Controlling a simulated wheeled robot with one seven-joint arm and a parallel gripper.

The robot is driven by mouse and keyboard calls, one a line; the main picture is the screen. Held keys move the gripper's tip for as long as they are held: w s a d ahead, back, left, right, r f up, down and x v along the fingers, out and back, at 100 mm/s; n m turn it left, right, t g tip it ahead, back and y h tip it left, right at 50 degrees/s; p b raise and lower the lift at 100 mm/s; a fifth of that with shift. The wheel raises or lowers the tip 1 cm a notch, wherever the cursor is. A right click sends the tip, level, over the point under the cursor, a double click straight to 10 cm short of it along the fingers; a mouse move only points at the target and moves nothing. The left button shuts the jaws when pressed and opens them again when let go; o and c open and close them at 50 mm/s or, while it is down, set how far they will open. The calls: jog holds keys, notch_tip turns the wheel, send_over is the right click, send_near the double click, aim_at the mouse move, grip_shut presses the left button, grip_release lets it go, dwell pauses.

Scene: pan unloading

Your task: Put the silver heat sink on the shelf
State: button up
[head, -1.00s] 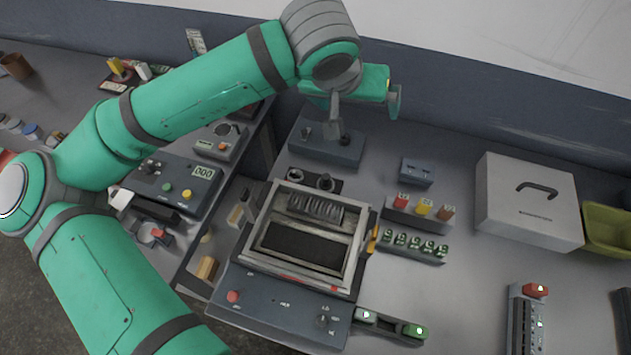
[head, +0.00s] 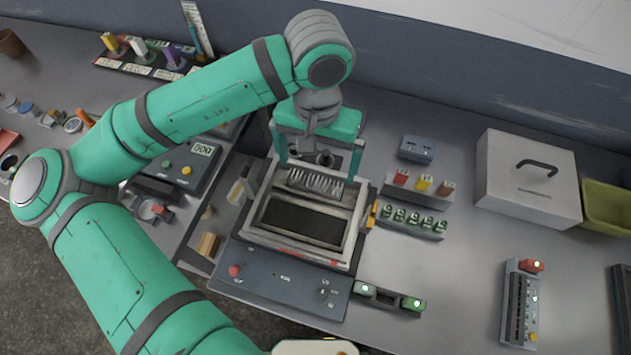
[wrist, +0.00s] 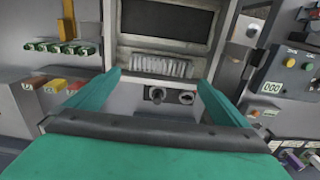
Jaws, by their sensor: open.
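The silver heat sink (head: 315,184), a finned block, lies at the back end of the framed pan (head: 251,217) of the bench machine. It also shows in the wrist view (wrist: 161,66), between and beyond my fingers. My gripper (head: 318,172) is open, with one finger to each side of the heat sink in the head view. In the wrist view my gripper (wrist: 160,78) spans wider than the heat sink, and no contact shows. I cannot tell which surface is the shelf.
Two dark knobs (wrist: 158,94) stand just behind the pan. Right of it are a rack of green-marked pieces (head: 413,221), coloured blocks (head: 424,183) and a white case with a handle (head: 527,180). A control box (head: 180,168) stands left.

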aim_at(315, 180)
jog(key=f, duration=0.4)
jog(key=shift+s+a, duration=0.25)
jog(key=shift+s, duration=0.05)
jog(key=shift+f, duration=0.6)
jog(key=c, duration=1)
